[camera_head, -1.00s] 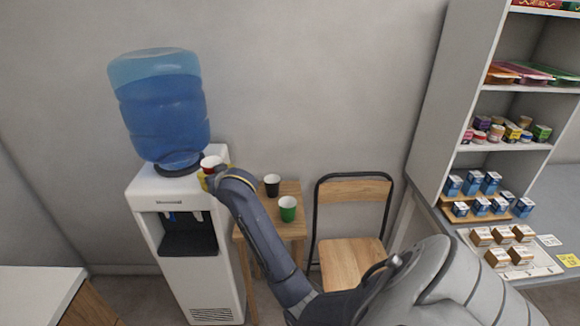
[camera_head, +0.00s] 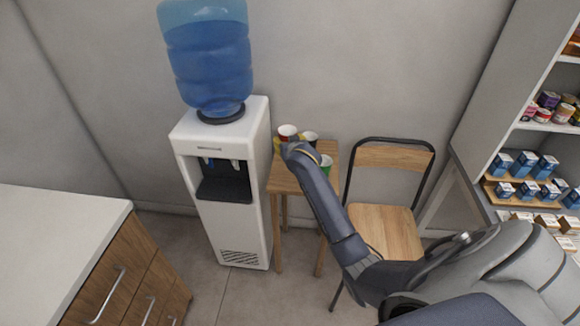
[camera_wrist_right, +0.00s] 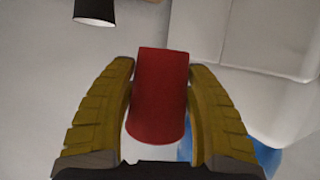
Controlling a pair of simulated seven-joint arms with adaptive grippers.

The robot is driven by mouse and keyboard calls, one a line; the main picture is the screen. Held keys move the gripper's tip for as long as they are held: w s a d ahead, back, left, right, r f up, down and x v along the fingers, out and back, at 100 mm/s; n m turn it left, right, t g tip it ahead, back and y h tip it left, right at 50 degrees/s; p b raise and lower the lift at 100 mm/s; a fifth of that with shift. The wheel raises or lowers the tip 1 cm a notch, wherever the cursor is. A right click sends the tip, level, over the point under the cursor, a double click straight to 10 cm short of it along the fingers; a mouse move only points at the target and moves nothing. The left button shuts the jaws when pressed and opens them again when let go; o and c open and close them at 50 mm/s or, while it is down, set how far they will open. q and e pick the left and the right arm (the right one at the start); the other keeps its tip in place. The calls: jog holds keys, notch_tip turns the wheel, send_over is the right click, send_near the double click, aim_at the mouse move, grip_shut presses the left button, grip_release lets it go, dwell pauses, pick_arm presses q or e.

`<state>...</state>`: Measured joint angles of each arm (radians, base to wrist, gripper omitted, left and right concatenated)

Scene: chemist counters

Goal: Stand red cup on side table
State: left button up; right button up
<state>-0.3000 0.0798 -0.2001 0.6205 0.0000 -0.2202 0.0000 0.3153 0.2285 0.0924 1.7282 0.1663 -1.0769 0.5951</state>
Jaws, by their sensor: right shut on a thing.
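My right gripper (camera_head: 283,142) is shut on the red cup (camera_head: 287,131) above the back left part of the wooden side table (camera_head: 283,181). In the right wrist view the red cup (camera_wrist_right: 160,97) sits between the two yellow fingers. The cup's open top faces up in the head view. I cannot tell whether its base touches the table. A black cup (camera_head: 310,137) and a green cup (camera_head: 326,162) stand on the table, partly behind my right arm. My left gripper is out of view.
The white water cooler (camera_head: 238,214) with its blue bottle (camera_head: 210,62) stands left of the table. A wooden chair (camera_head: 386,232) is at the right. A shelf (camera_head: 528,127) with medicine boxes is farther right. A counter with drawers (camera_head: 60,240) is at the front left.

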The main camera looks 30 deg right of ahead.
aim_at(288, 173)
notch_tip(288, 173, down, 12)
jog(key=shift+f, duration=0.1)
dwell(0.5)
jog(key=shift+f, duration=0.1)
jog(key=o, duration=0.8)
